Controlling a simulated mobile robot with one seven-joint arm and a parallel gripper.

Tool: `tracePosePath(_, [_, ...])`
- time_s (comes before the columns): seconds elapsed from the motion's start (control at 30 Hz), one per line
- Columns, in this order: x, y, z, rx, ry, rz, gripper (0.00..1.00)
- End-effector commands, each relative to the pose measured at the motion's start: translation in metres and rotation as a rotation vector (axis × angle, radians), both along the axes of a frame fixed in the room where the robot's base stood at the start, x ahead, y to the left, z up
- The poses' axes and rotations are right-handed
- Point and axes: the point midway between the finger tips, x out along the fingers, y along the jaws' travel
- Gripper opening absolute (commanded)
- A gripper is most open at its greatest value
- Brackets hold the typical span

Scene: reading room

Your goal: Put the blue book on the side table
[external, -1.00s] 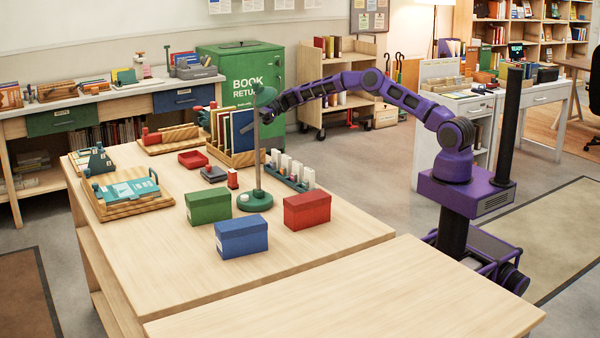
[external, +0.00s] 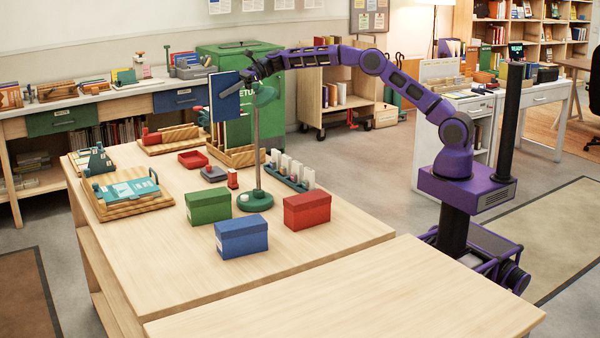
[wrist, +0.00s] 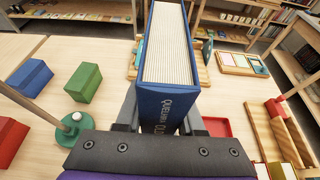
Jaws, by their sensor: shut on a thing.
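The blue book (external: 224,97) is upright in the air above the wooden book rack (external: 240,157) at the main table's far edge. My gripper (external: 250,76) is shut on it near its upper right edge. In the wrist view the book (wrist: 168,50) stands between my two fingers (wrist: 160,118), with its page edges and lettered spine showing. A bare light wooden table (external: 345,295) stands at the front; whether it is the side table cannot be told. The book hides part of the rack's contents in the external view.
A green lamp (external: 256,200) stands close below my arm. Green (external: 208,205), blue (external: 241,237) and red (external: 307,210) boxes stand on the main table (external: 170,265). The green book return bin (external: 270,125) is behind the raised book. The front table's top is clear.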

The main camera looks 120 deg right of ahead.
Motion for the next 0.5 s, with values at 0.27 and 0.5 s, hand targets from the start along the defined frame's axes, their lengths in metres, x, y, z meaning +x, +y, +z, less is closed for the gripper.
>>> tracePosePath(0.27, [0.071,0.115,0.08,-0.005,-0.003,0.008,0.0])
tracePosePath(0.5, [0.093,0.183,0.108,-0.002,0.0,0.012,0.0])
